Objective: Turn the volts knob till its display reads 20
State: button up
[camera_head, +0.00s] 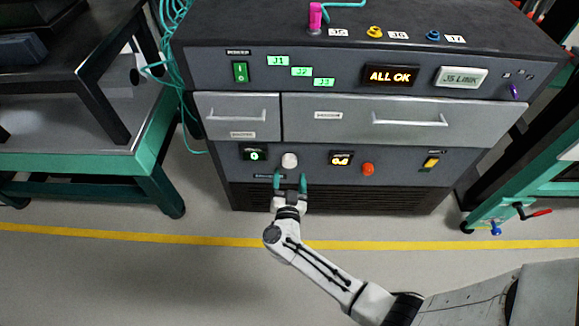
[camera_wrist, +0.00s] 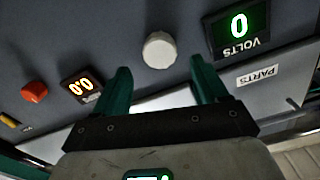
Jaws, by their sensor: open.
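The volts knob is a round white knob (camera_head: 290,160) on the lower front panel of the dark cabinet. It also shows in the wrist view (camera_wrist: 159,50). The volts display (camera_head: 255,154) is left of it in the head view, and in the wrist view the green display (camera_wrist: 238,25) reads 0 over the label VOLTS, upside down. My gripper (camera_head: 290,182) has its two green fingers apart and empty, just below the knob in the head view. In the wrist view the knob lies beyond the gap between the fingertips (camera_wrist: 158,76), apparently untouched.
An orange display (camera_head: 341,159) reading 0.0 and a red-orange knob (camera_head: 368,169) sit to the right. Two grey drawers (camera_head: 365,119) with protruding handles are above. A yellow switch (camera_head: 430,162) is farther right. A green-framed table (camera_head: 70,165) stands left; floor in front is clear.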

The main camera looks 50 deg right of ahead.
aim_at(290, 164)
jog(key=shift+b+x, duration=0.65)
jog(key=shift+x, duration=2)
jog(key=shift+c, duration=0.3)
jog(key=shift+w, duration=0.1)
jog(key=c, duration=1)
